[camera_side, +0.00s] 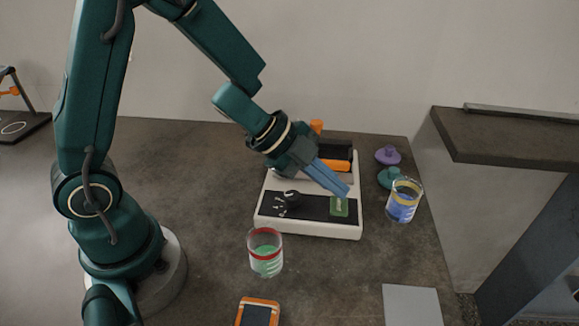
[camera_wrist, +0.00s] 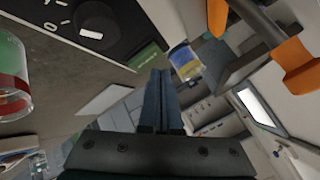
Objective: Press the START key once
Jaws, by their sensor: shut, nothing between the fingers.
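The sieve shaker (camera_side: 310,231) is a white machine with a dark front panel. The green START key (camera_side: 340,208) is at the right end of that panel; it also shows in the wrist view (camera_wrist: 146,54), just beyond and left of my fingertips. My gripper (camera_side: 346,191) is shut and empty, with blue fingers slanting down to the right. Its tips are at the far edge of the key in the side view and cover part of it. I cannot tell whether they touch it. The wrist view shows the closed fingers (camera_wrist: 159,76) too.
A black knob (camera_side: 290,199) sits left on the panel, with orange parts (camera_side: 337,165) behind. A red-rimmed jar (camera_side: 265,253) stands in front, a yellow-banded jar (camera_side: 403,201) to the right. Purple (camera_side: 388,156) and teal (camera_side: 390,178) lids lie behind that jar.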

